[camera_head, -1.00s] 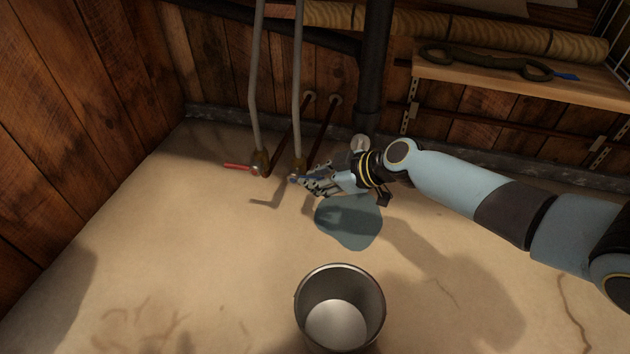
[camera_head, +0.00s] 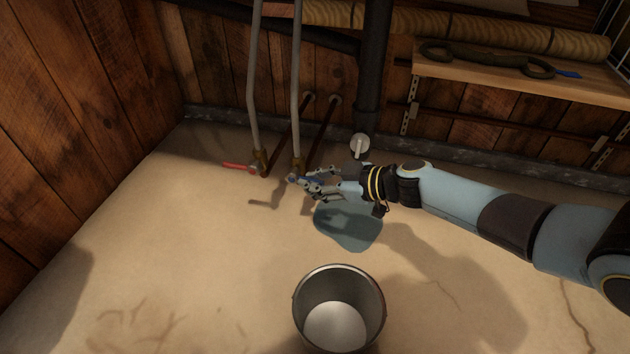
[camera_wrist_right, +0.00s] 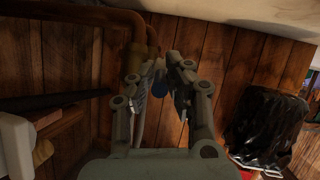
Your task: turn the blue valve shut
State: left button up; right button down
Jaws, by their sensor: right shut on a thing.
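The blue valve (camera_head: 293,178) sits at the foot of the right-hand grey pipe, near the back wall. Its blue handle points to the right, and my fingers partly hide it. My right gripper (camera_head: 318,184) reaches in from the right and is shut on this handle. In the right wrist view, a bit of the blue handle (camera_wrist_right: 159,66) shows between the two fingers (camera_wrist_right: 163,85), with the brass valve body beside it. My left gripper is not in view.
A red-handled valve (camera_head: 240,167) stands just left of the blue one. A puddle (camera_head: 350,228) lies below my gripper, and a metal bucket (camera_head: 298,310) stands in front. A wooden shelf (camera_head: 520,88) is at the back right. The floor to the left is clear.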

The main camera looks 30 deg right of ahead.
jog(key=c, duration=1.6)
grip_release()
jog(key=v, duration=1.2)
